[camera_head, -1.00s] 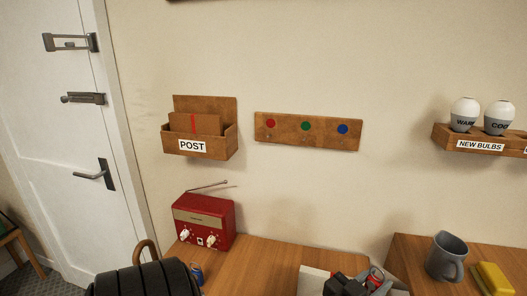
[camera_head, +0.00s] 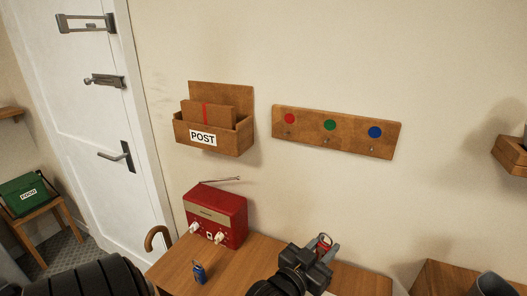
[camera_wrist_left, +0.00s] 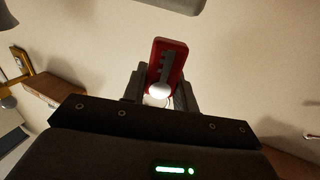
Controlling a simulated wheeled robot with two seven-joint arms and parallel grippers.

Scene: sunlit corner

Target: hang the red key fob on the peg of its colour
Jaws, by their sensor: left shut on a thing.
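The red key fob (camera_head: 325,240) is held by my left gripper (camera_head: 318,252), low in the head view and in front of the table. In the left wrist view the fob (camera_wrist_left: 173,58) stands up between the two fingers (camera_wrist_left: 164,90), with a grey key shape on its face. The wooden peg board (camera_head: 345,142) is on the wall above and beyond the gripper. It carries a red dot (camera_head: 289,118), a green dot (camera_head: 330,125) and a blue dot (camera_head: 375,132), each over a small peg. The fob is apart from the board. My right gripper is out of view.
The post box (camera_head: 235,140) is on the wall left of the board. Below it, a red radio (camera_head: 222,212) with an antenna stands on the table (camera_head: 245,270), near a small blue object (camera_head: 199,273). The wall around the board is clear.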

